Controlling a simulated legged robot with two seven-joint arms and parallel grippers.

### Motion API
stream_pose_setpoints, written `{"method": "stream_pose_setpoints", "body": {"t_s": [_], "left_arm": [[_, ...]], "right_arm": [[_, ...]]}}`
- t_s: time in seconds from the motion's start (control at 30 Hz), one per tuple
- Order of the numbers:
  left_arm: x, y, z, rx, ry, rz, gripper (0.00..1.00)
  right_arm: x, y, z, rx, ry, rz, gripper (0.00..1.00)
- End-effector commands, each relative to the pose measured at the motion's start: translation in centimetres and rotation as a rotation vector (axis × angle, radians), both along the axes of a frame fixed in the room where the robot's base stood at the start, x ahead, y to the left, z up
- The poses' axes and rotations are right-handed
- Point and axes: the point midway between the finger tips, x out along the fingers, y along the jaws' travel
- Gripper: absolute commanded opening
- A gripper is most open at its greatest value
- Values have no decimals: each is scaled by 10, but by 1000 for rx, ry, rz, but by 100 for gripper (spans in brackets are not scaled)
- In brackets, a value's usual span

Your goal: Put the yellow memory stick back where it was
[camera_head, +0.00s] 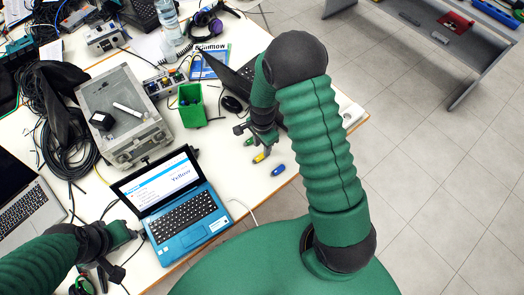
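The yellow memory stick (260,157) is near the front right edge of the white table, just below the fingertips of my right gripper (263,147). I cannot tell whether the fingers touch it or are closed on it. A green stick (249,142) is beside it, partly behind the gripper, and a blue stick (278,170) lies to its lower right. A small blue laptop (190,225) stands open with the word "Yellow" on its screen (160,181). My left gripper (135,233) is at the laptop's left side; its fingers are too small to read.
A green open box (191,106) stands behind the laptop. A grey metal case (122,115), a black mouse (232,104) and black cables (68,150) crowd the table's rear and left. The table (232,165) is bare between the laptop and the sticks.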

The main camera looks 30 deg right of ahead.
Motion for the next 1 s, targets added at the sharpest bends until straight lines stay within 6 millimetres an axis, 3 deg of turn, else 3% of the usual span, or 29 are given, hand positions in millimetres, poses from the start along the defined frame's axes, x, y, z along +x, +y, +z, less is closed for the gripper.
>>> {"method": "stream_pose_setpoints", "body": {"t_s": [0.03,0.2,0.37,0.47,0.6,0.73,0.83,1.0], "left_arm": [[0,0,1,0,0,0,36],[0,0,1,0,0,0,36],[0,0,2,0,0,0,36],[0,0,2,0,0,0,36],[0,0,2,0,0,0,36],[0,0,2,0,0,0,36],[0,0,2,0,0,0,36],[0,0,2,0,0,0,36]], "right_arm": [[2,0,15,-2,-6,1,38],[1,0,54,0,-3,2,38],[0,1,73,-1,-5,21,38],[-10,17,93,-5,-39,226,38],[-48,56,130,-58,-129,822,38],[-81,79,148,-137,-182,1295,38],[-92,86,152,-171,-193,1465,38],[-93,86,151,-175,-191,1492,38]]}}
